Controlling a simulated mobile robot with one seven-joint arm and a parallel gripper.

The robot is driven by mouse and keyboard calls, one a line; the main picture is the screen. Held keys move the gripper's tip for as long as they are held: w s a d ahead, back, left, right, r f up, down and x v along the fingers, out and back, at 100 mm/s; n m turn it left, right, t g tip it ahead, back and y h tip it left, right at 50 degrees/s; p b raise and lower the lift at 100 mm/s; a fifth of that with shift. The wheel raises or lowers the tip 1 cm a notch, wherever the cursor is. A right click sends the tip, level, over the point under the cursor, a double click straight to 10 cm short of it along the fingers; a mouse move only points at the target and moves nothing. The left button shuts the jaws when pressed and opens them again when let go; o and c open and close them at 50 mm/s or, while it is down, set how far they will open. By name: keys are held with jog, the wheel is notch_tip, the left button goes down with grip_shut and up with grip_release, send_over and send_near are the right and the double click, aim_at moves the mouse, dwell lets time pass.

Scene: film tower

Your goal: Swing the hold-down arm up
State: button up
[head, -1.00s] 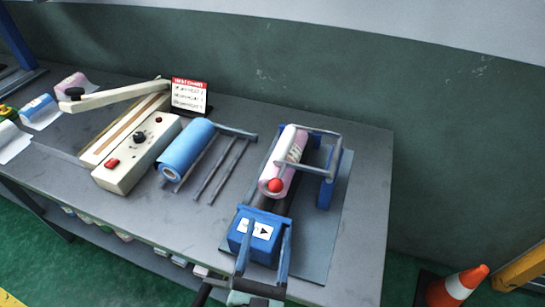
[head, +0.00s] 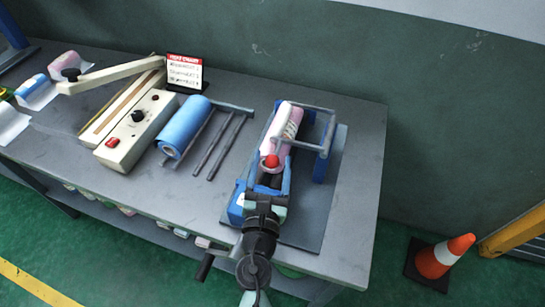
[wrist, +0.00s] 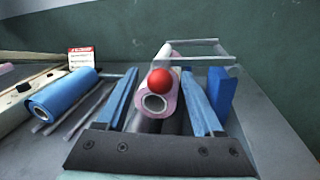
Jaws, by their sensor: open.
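The hold-down arm is a grey bar frame (head: 309,113) over a pink-and-white film roll (head: 287,122) on the blue film machine (head: 237,207). Its red ball knob (head: 271,161) sits at the front end of the roll. My gripper (head: 268,172) is open, with its two blue fingers reaching over the machine's front towards the knob. In the wrist view the red knob (wrist: 159,81) shows between the fingers, in front of the roll (wrist: 168,103). I see no finger touching it. The grey frame (wrist: 200,52) stands behind. My wrist hides part of the machine's front.
A blue film roll (head: 185,127) lies on a grey rack to the left. Beyond it stands a cream sealer (head: 134,140) with its lever raised. A red-and-white card (head: 185,73) stands behind. An orange cone (head: 446,257) is on the floor at right.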

jog(key=shift+w+d, duration=0.1)
jog(key=shift+w, duration=0.4)
grip_shut()
dwell(1.2)
